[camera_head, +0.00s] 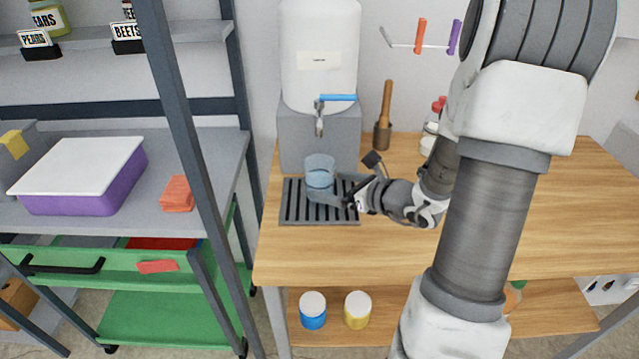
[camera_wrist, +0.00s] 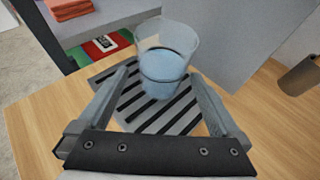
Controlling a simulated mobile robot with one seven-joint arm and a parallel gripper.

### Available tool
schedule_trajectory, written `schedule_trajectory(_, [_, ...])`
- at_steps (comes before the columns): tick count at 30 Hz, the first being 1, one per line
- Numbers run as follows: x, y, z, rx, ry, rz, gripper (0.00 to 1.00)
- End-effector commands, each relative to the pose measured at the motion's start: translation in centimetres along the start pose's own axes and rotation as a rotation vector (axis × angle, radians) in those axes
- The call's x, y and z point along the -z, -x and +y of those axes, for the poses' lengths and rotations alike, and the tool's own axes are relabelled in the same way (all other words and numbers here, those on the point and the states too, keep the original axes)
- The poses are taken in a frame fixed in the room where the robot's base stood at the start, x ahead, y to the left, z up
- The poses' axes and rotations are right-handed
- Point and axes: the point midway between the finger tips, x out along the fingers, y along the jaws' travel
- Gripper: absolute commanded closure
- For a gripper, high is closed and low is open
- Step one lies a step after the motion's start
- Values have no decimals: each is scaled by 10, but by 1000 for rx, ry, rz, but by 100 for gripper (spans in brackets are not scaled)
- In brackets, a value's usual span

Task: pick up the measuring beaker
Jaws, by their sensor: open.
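The measuring beaker (camera_head: 320,171) is a clear cup with bluish liquid in it, upright on a dark slatted drip tray (camera_head: 290,213) under the tap of a white dispenser. In the wrist view the beaker (camera_wrist: 167,62) sits just beyond and between my fingertips. My gripper (camera_head: 331,187) reaches in from the right at the beaker's level. In the wrist view my gripper (camera_wrist: 165,85) is open, with one finger on each side near the beaker's lower part. I cannot tell whether either finger touches it.
The white dispenser (camera_head: 319,55) with a blue-handled tap (camera_head: 320,115) stands right above and behind the beaker. A wooden pestle-like tool (camera_head: 384,115) stands to the right. The wooden table (camera_head: 330,250) is clear in front. A metal shelf post (camera_head: 185,120) rises at left.

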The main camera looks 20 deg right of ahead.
Motion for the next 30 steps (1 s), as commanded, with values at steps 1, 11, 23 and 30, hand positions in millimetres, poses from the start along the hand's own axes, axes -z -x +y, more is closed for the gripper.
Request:
schedule_trajectory(1, [0, -5, 0, -2, 1, -1, 0])
schedule_trajectory(11, [0, -48, -3, -2, 0, 0, 0])
schedule_trajectory(23, [0, -50, -3, -1, 0, 0, 23])
schedule_trajectory(30, [0, -50, -4, -1, 0, 0, 67])
